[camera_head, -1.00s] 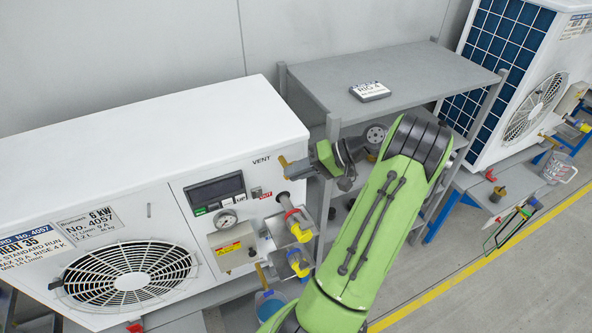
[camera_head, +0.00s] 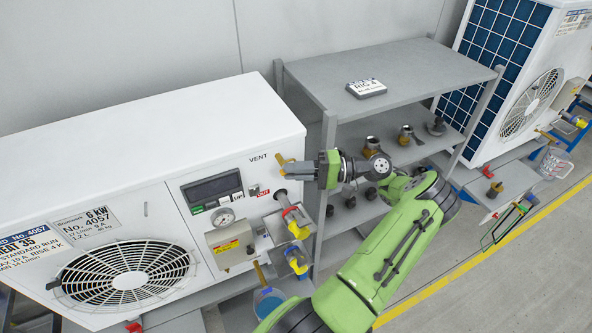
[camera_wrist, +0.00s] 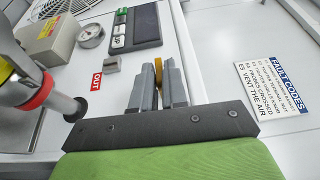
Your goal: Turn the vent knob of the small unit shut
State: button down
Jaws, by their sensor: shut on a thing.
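The small unit (camera_head: 150,140) is a white box at the left with a fan grille and a plate reading 6 kW, No. 4057. Its vent knob (camera_head: 281,158) is a brass-yellow lever under the word VENT on the front panel. My gripper (camera_head: 287,170) is at the panel, reaching in from the right. In the wrist view the knob (camera_wrist: 158,70) shows as a thin yellow edge between the two grey fingers, and my gripper (camera_wrist: 157,84) is shut on it. Most of the knob is hidden by the fingers, so its exact angle is hard to tell.
Below the knob are a pipe with a red-ringed yellow valve (camera_head: 296,227), a gauge (camera_head: 223,217) and a display (camera_head: 212,187). A blue bucket (camera_head: 268,300) hangs lower. A grey shelf (camera_head: 420,75) with fittings stands right, and a second white unit (camera_head: 530,70) beyond.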

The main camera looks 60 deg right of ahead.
dwell(0.3)
jog(key=c, duration=1.2)
grip_release()
jog(key=shift+w, duration=0.1)
jog(key=shift+c, duration=0.2)
jog(key=b+v, duration=0.3)
jog(key=v, duration=1.2)
jog(key=shift+s+d+b, duration=0.2)
jog(key=shift+s+b, duration=0.1)
jog(key=shift+s, duration=0.05)
jog(key=shift+r, duration=0.1)
